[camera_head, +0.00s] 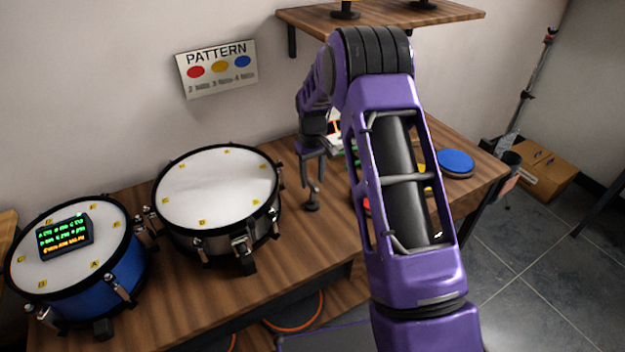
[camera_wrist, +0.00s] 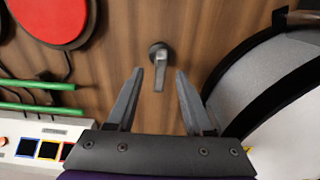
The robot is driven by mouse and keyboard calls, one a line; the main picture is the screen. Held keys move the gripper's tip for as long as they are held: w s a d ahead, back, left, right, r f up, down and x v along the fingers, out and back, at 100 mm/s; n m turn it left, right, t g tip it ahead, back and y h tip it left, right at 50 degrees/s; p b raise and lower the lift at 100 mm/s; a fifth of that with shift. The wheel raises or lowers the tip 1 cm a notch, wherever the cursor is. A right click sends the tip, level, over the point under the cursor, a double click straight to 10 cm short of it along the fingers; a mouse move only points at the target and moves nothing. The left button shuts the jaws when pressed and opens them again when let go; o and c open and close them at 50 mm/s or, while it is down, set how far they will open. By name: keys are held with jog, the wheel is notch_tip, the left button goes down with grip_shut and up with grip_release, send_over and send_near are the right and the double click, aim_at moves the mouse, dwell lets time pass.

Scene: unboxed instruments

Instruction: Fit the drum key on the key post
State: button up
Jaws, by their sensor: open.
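My gripper (camera_head: 312,165) is open and empty, pointing down over the drum table. Its two grey fingers also show in the wrist view (camera_wrist: 159,74). A small grey metal upright on a round dark base (camera_wrist: 159,66) stands just beyond the fingertips, roughly centred between them. It looks like the key post; its base shows under the gripper in the head view (camera_head: 312,206). I cannot make out whether the drum key is on it or apart from it.
A white-topped drum (camera_head: 216,190) stands left of the gripper; a blue drum (camera_head: 80,255) with a small display (camera_head: 65,235) is farther left. A blue pad (camera_head: 455,163) is at right. Green sticks (camera_wrist: 40,110) and a red pad (camera_wrist: 48,18) lie beside the gripper. A shelf (camera_head: 440,15) is above.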

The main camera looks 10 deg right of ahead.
notch_tip(320, 180, up, 16)
jog(key=p, duration=0.1)
dwell(0.5)
